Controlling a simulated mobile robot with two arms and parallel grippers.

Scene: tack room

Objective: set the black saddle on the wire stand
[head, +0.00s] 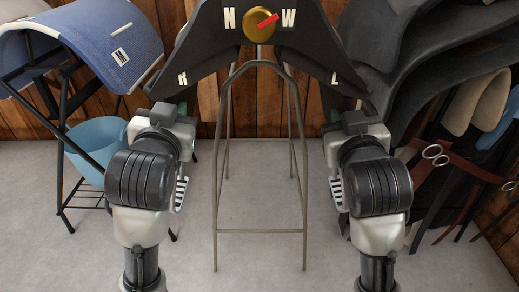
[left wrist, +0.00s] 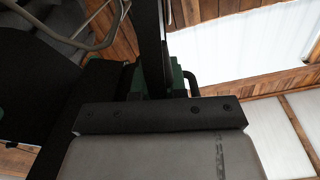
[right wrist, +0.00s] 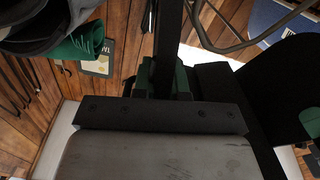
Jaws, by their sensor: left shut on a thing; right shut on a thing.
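The black saddle (head: 300,45) spans the top middle of the head view, with white letters and a gold knob with a red bar on it. My left gripper (head: 165,108) is shut on its left flap and my right gripper (head: 347,114) on its right flap. The flap's thin dark edge rises from the jaws in the left wrist view (left wrist: 150,40) and the right wrist view (right wrist: 168,40). The wire stand (head: 260,231) stands upright on the floor between my arms. Its rounded top is at the saddle's underside; I cannot tell whether they touch.
At left, a blue saddle or pad (head: 110,40) lies on a black rack, with a light blue bucket (head: 95,145) below. At right, dark saddles (head: 395,85) and hanging tack crowd close to my right arm. The grey floor around the stand is clear.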

